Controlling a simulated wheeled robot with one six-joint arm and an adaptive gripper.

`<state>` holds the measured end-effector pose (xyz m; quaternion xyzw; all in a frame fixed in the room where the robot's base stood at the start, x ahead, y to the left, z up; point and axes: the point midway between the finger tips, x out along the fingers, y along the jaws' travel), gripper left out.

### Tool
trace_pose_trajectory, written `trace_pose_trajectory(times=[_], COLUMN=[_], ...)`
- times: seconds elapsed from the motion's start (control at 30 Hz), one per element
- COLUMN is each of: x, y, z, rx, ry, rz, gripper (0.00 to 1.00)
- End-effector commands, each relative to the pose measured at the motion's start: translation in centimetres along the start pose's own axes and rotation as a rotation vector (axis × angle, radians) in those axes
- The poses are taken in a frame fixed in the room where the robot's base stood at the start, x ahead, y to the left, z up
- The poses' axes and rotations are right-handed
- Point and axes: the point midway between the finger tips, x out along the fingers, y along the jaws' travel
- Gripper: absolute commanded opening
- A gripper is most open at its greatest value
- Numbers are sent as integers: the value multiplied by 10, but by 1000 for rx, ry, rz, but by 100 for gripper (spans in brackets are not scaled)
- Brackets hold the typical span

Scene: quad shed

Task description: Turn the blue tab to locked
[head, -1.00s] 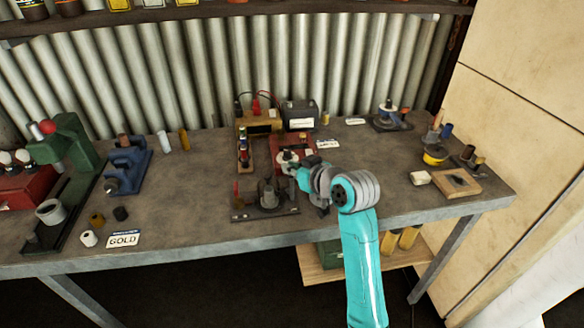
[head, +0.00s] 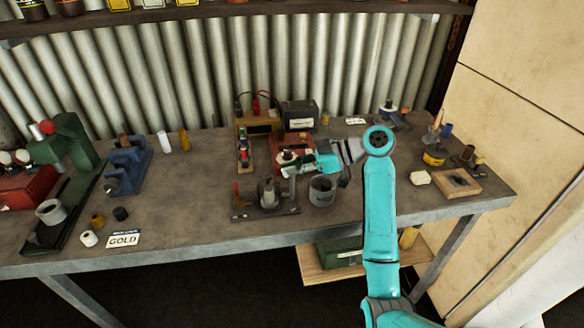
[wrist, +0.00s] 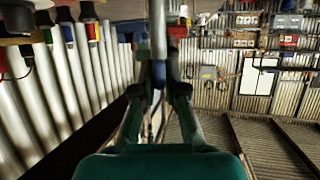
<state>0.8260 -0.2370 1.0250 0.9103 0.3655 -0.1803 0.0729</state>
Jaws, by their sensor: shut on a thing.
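My gripper (head: 290,169) reaches left over the bench, low beside a red fixture (head: 299,141) with a pale round top. In the wrist view my gripper (wrist: 160,78) has its two fingers close together on a narrow blue-grey piece (wrist: 174,50), which looks like the blue tab. A pale upright post (wrist: 157,22) stands right beside it. In the head view the tab is hidden by the fingers or too small to make out, and its turned position cannot be told.
A dark fixture with a metal post (head: 268,194) stands just in front of the gripper. A grey cup (head: 322,190) sits under my arm. A black box (head: 301,114) stands behind.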

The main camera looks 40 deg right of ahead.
Motion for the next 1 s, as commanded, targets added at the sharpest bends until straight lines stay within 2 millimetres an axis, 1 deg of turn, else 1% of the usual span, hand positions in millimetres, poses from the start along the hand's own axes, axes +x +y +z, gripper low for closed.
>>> trace_pose_trajectory(times=[0.2, 0.4, 0.97, 1.0], x=[0, 0, 1, 1], y=[1, 0, 0, 0], z=[1, 1, 2, 2], rx=[-47, -73, -84, -84], ry=[-2, -2, -3, -3], rz=[-121, -185, -213, -213], gripper=[0, 0, 0, 16])
